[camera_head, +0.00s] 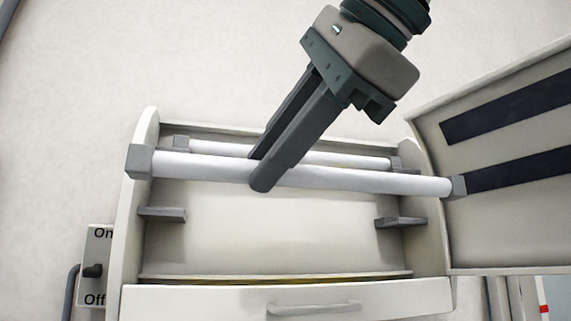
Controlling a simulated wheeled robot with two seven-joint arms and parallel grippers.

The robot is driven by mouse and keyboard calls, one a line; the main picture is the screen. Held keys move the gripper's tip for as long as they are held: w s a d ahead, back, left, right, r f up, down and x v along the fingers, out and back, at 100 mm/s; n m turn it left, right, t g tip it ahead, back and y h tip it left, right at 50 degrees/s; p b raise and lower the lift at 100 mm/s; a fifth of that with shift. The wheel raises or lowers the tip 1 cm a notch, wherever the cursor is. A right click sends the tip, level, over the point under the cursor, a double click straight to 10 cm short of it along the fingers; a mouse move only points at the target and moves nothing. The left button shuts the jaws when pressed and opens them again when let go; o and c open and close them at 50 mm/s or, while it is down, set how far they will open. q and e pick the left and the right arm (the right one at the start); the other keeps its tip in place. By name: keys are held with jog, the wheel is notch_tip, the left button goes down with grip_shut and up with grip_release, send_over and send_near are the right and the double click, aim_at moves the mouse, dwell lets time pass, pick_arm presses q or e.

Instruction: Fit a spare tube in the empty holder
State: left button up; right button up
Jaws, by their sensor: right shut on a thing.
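My right gripper (270,172) comes down from the top right and is shut on a long white tube with grey end caps (360,180). The tube lies nearly level across the picture, in front of the open light box, its right end slightly lower. A second white tube (320,157) sits behind it between two grey end pieces at the back of the box. The lower holder has a left bracket (163,213) and a right bracket (400,222), with no tube between them. My left gripper is not in view.
The white box (127,215) has a drawer with a handle (313,308) at its front. A door (505,220) with dark strips stands open at the right. An On/Off switch (93,270) is at the left.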

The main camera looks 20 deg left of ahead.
jog(key=shift+s+r, duration=0.15)
jog(key=shift+s, duration=0.35)
jog(key=shift+w+a+p, duration=0.35)
jog(key=shift+w+a, duration=0.15)
jog(key=shift+w, duration=0.4)
pick_arm(q)
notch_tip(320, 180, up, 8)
jog(key=p, duration=0.7)
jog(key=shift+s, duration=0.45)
pick_arm(e)
jog(key=w+a, duration=0.6)
jog(key=w, duration=0.7)
jog(key=shift+a, duration=0.1)
